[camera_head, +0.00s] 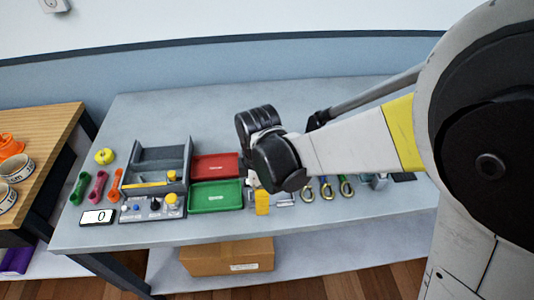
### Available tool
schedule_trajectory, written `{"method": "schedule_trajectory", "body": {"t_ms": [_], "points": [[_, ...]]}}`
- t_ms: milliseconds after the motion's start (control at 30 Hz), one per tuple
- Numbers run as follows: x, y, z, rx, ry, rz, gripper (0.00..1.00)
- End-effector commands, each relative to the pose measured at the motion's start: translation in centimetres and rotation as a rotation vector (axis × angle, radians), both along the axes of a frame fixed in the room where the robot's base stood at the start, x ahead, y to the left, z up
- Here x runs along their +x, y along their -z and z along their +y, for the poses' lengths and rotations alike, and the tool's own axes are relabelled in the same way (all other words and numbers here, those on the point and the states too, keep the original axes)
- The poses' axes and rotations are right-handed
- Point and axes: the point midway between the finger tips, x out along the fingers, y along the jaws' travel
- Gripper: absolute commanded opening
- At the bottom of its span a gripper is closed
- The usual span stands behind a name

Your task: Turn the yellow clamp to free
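I cannot tell for certain which yellow thing is the clamp. A yellow upright piece (262,203) shows just below my arm's end, at the table's front part. A yellow bar (150,184) lies across the front of the grey divided tray (145,157). A yellow knob (171,200) stands on the grey control panel (140,210) in front of that tray. My arm's dark wrist hangs over the table, right of the red and green trays. My gripper is mostly hidden behind the wrist, so its fingers and any contact with the yellow piece cannot be made out.
A red tray (215,166) and a green tray (216,196) lie left of my wrist. Several yellow-ringed tools (327,188) lie to its right. Green, pink and orange tools and a yellow round object (105,156) are at the left. The table's back is clear.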

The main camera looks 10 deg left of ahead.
Motion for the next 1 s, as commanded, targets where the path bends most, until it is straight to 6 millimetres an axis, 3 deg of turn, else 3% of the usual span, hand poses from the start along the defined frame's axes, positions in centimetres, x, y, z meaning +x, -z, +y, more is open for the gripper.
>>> {"method": "schedule_trajectory", "body": {"t_ms": [300,333,467,1000], "points": [[0.01,0.32,-0.01,0.000,0.001,0.000,0.45],[0.01,0.32,-0.01,0.000,0.001,0.000,0.41],[0.01,0.32,-0.01,0.000,0.001,0.000,0.01],[0.01,0.32,0.01,0.000,0.112,0.000,0.00]]}}
